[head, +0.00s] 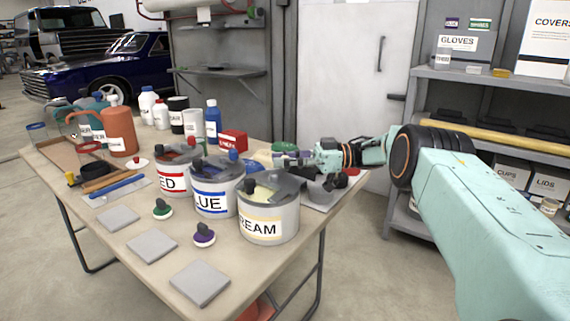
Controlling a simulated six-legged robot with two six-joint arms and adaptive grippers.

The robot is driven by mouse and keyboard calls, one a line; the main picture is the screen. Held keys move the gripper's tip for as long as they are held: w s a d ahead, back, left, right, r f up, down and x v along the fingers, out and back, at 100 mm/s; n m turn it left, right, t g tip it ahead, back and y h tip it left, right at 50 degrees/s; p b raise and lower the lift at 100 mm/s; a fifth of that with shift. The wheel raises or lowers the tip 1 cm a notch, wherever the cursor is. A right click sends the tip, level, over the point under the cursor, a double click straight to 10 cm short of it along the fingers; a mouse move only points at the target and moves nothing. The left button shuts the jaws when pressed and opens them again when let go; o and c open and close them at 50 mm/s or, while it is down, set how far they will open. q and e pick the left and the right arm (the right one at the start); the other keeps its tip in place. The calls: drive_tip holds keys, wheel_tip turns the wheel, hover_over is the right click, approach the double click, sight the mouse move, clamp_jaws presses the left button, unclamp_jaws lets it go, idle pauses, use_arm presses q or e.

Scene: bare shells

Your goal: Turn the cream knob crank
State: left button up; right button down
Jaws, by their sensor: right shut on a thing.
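The cream can (268,221) is a grey tub with a cream label, standing at the front right of the table, with pale paint visible inside and a dark crank part (249,187) at its top. My right gripper (287,159) reaches in from the right, over the back of this can. It is shut on the crank's cream knob, which the fingers hide. The similar blue can (213,188) with a blue knob (233,155) and red can (176,176) with a red knob stand to its left. My left gripper is out of view.
The table (120,228) holds grey square plates, round pieces with dark knobs (204,234), an orange jug (120,134), bottles and a red box (233,139). A grey tray lies behind the cream can, under my gripper. Metal shelves (480,78) stand at right.

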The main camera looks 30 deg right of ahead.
idle(0.3)
drive_tip(key=c, duration=1.2)
unclamp_jaws()
drive_tip(key=shift+o, duration=0.2)
drive_tip(key=shift+d, duration=0.1)
drive_tip(key=v, duration=0.7)
drive_tip(key=shift+s+d+r, duration=0.1)
